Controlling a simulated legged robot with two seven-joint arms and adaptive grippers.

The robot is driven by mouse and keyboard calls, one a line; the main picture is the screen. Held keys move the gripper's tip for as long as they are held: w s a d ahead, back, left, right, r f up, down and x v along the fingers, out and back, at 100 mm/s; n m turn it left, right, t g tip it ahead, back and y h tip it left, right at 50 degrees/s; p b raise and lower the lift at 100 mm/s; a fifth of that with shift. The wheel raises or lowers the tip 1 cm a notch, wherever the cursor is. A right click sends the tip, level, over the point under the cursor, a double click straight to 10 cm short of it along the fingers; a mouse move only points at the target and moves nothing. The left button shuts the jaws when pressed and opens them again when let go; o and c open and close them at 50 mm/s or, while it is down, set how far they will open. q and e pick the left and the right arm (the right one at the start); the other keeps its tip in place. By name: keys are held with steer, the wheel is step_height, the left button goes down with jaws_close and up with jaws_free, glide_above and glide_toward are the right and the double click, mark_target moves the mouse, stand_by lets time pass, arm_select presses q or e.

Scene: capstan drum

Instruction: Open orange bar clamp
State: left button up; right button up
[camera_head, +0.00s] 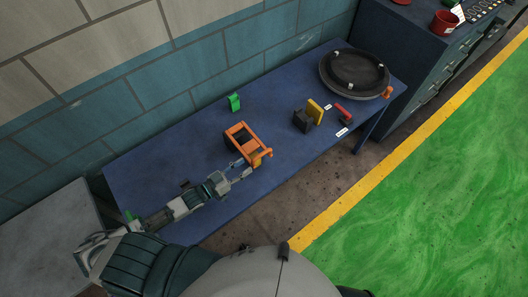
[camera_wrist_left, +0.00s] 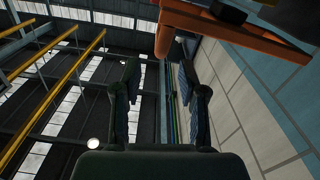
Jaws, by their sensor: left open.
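In the left wrist view an orange bar (camera_wrist_left: 225,31) crosses the top right, just beyond my fingers. My left gripper (camera_head: 239,168) is at the near side of the clamp, close to its front end. It also shows in the left wrist view (camera_wrist_left: 159,78), with its fingers apart and nothing between them. I cannot tell whether it touches the clamp. My right gripper is not in view.
The blue table (camera_head: 165,160) stands along a tiled wall. On it are a green block (camera_head: 234,102), a black block (camera_head: 302,121), a yellow block (camera_head: 315,111), a red-handled item (camera_head: 344,114) and a round black drum (camera_head: 355,73). A dark cabinet (camera_head: 412,50) stands at the right.

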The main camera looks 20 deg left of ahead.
mark_target(267, 151)
arm_select(q)
steer(key=x, duration=1)
steer(key=shift+w+d, duration=0.1)
jaws_close()
